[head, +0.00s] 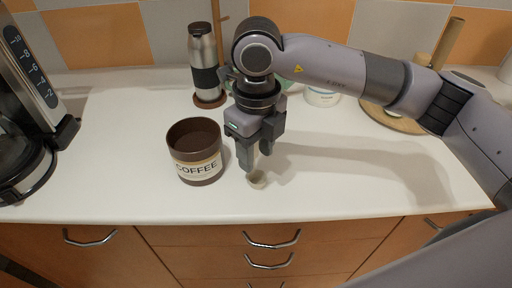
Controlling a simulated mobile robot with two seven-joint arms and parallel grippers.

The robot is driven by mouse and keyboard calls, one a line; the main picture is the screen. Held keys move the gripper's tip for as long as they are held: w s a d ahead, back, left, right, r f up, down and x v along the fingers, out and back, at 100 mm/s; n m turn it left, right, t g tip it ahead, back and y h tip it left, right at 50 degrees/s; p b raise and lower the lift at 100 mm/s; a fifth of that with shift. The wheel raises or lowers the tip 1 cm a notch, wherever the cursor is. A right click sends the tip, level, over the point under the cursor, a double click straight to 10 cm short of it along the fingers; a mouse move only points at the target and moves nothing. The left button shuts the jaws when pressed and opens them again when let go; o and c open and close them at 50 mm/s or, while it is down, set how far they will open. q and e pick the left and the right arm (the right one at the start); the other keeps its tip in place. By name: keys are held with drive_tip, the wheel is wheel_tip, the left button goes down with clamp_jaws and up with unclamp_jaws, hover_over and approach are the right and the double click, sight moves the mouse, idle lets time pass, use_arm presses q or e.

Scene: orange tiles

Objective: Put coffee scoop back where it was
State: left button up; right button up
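My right gripper points down and appears shut on the scoop, whose handle is hidden by the fingers. Whether the scoop touches the counter is hard to tell. A dark brown coffee canister (196,152) with a cream COFFEE label stands open to the left of the gripper. Its inside is dark brown. My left gripper is not in view.
A coffee machine (30,100) stands at the far left. A steel and black flask (204,65) stands on a brown base behind the canister. A round wooden stand (393,121) and a pale cup (322,97) are behind my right arm. The front counter is mostly clear.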

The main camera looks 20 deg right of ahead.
drive_tip(key=shift+r, duration=0.1)
wheel_tip(320, 180, up, 12)
idle(0.7)
drive_tip(key=shift+s, duration=0.1)
